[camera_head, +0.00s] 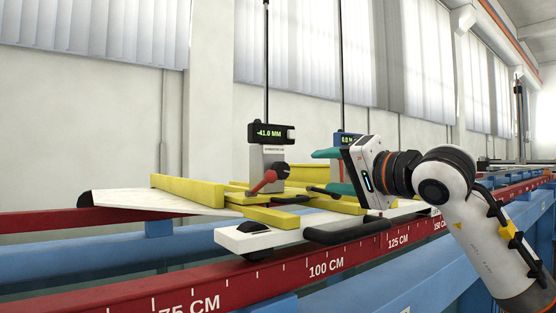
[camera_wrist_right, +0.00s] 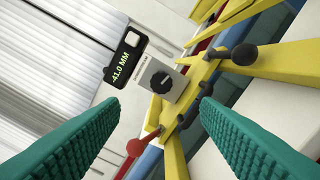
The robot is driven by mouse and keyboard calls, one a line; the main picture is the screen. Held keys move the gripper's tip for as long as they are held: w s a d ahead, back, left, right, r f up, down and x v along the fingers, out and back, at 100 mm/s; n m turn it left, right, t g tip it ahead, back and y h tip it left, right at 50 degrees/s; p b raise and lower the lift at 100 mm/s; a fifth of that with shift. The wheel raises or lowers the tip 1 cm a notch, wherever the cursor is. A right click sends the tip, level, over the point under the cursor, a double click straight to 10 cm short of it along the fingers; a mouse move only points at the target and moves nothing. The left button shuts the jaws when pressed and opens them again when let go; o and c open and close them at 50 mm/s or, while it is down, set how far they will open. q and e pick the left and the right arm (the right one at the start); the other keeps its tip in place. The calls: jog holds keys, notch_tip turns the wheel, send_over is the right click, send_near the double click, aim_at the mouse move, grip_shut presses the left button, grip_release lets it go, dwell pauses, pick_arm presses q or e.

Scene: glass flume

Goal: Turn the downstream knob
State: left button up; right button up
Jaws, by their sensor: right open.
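A grey gauge block (camera_head: 268,157) stands on the carriage below a display (camera_head: 270,133) reading -41.0 MM. In the right wrist view a round black knob (camera_wrist_right: 162,82) is on the face of this block (camera_wrist_right: 148,78). A red lever with a ball end (camera_head: 264,181) sticks out at its base. A second display (camera_head: 347,138) is partly hidden behind my gripper. My right gripper (camera_head: 319,171) is open, its teal fingers pointing left toward the first block, apart from it. In the wrist view the knob lies between and beyond the fingertips. I cannot tell which gauge is downstream.
Yellow bars (camera_head: 187,188) and a white carriage plate (camera_head: 262,236) surround the block. Black handles (camera_head: 347,232) project in front. The red rail (camera_head: 285,273) with a centimetre scale and blue beams (camera_head: 75,257) run below. Thin vertical rods (camera_head: 267,60) rise above the displays.

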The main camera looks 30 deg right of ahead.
jog(key=shift+w+a+n, duration=0.1)
jog(key=shift+w+n, duration=0.15)
jog(key=shift+n, duration=0.05)
jog(key=p, duration=0.2)
send_near(284, 171)
jog(key=shift+w+a+r, duration=0.1)
jog(key=shift+w+r, duration=0.1)
jog(key=shift+w, duration=0.15)
jog(key=w, duration=0.2)
jog(key=w+p, duration=0.1)
jog(key=w, duration=0.1)
jog(key=w+p, duration=0.1)
jog(key=w, duration=0.2)
jog(key=shift+a, duration=0.3)
jog(key=shift+w+f, duration=0.15)
jog(key=shift+w, duration=0.45)
pick_arm(q)
jog(key=r, duration=0.1)
jog(key=w+r, duration=0.1)
jog(key=r, duration=0.1)
jog(key=w+r, duration=0.1)
jog(key=shift+w+r, duration=0.2)
jog(key=shift+r, duration=0.1)
